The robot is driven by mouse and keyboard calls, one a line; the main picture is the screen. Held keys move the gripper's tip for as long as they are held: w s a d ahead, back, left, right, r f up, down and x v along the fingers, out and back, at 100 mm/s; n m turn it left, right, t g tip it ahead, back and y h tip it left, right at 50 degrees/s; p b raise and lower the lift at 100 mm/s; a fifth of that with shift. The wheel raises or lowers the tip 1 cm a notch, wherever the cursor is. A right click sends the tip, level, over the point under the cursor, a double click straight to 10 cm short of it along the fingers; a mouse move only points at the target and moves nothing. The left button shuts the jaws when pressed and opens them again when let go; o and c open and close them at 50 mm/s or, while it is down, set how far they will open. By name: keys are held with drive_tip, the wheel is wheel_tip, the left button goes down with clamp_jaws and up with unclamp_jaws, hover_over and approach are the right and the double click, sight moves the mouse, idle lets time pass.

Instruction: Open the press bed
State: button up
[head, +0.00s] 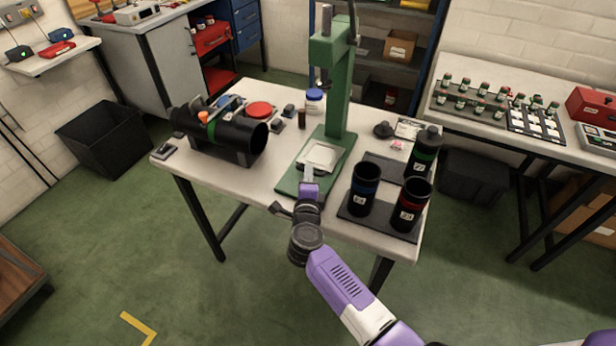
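The green press (336,90) stands on the white work table, its column rising at the back and its ram overhanging the base. Its green base (294,184) carries a pale, roughly square bed plate (319,155). My gripper (308,172) is at the near edge of this plate, reaching in from the front. Its purple end and pale tip overlap the plate's front in the picture. Whether it touches the plate, and whether the fingers are open or shut, is too small to tell.
A black cylinder (232,138) lies in a cradle left of the press. Dark upright cylinders with blue (366,185), red (410,205) and green (424,152) bands stand to the right. A red round lid (259,109) and blue-capped jar (315,100) sit behind. The front-left tabletop is mostly clear.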

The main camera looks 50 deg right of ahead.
clamp_jaws()
idle(1.4)
